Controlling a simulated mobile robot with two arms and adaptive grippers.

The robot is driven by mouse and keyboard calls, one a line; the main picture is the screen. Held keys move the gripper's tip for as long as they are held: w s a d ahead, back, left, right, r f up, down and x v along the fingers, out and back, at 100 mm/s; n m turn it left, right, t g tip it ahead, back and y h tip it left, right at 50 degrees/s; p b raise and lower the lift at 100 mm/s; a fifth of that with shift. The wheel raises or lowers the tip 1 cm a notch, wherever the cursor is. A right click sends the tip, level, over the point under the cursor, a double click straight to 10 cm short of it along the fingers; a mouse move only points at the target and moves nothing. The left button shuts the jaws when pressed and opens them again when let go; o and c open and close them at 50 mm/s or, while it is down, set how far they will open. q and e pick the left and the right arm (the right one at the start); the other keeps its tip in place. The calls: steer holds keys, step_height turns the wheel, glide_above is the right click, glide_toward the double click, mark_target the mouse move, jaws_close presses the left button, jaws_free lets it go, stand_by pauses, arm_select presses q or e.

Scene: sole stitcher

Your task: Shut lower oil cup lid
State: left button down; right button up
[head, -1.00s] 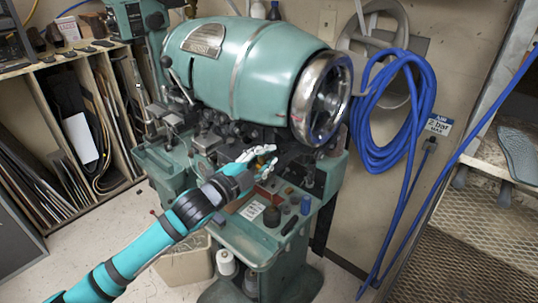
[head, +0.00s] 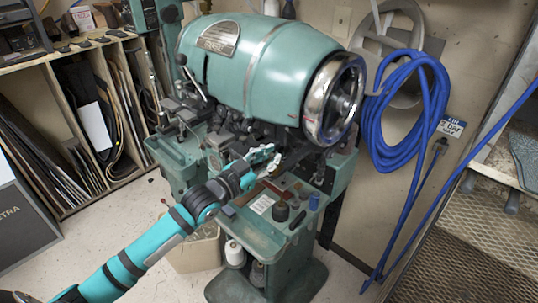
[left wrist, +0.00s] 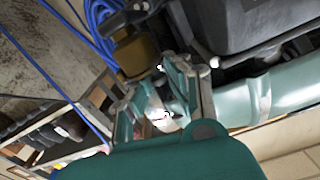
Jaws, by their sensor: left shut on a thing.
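The teal sole stitcher (head: 272,68) stands in the middle of the head view, with its barrel-shaped housing above dark mechanism. My left gripper (head: 262,153) reaches into that mechanism below the barrel. Its fingers are close together on a small part that I cannot make out clearly. In the left wrist view, my left gripper (left wrist: 165,78) has its fingertips beside a brass-coloured cylindrical part (left wrist: 133,52) and under a dark machine body (left wrist: 245,25). I cannot clearly identify the lower oil cup lid in either view. My right gripper is not in view.
The stitcher's tray (head: 262,232) holds small bottles and a white card below my gripper. A chrome handwheel (head: 333,100) is to the right. A blue hose coil (head: 412,110) hangs on the wall. Shelves of sheet material (head: 75,140) stand at the left.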

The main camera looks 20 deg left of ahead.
arm_select(q)
steer(key=shift+d+r+n, duration=0.2)
steer(key=shift+r+n, duration=0.05)
steer(key=shift+n, duration=0.25)
steer(key=c, duration=1.5)
jaws_free()
steer(key=shift+s, duration=0.1)
steer(key=shift+o, duration=1.1)
steer(key=shift+s+d, duration=0.1)
steer(key=shift+d, duration=0.1)
steer(key=shift+a, duration=0.1)
steer(key=shift+a+f, duration=0.1)
steer(key=shift+a, duration=0.05)
steer(key=shift+s+a, duration=0.2)
steer(key=shift+s, duration=0.2)
steer(key=v, duration=1.1)
steer(key=shift+d, duration=0.25)
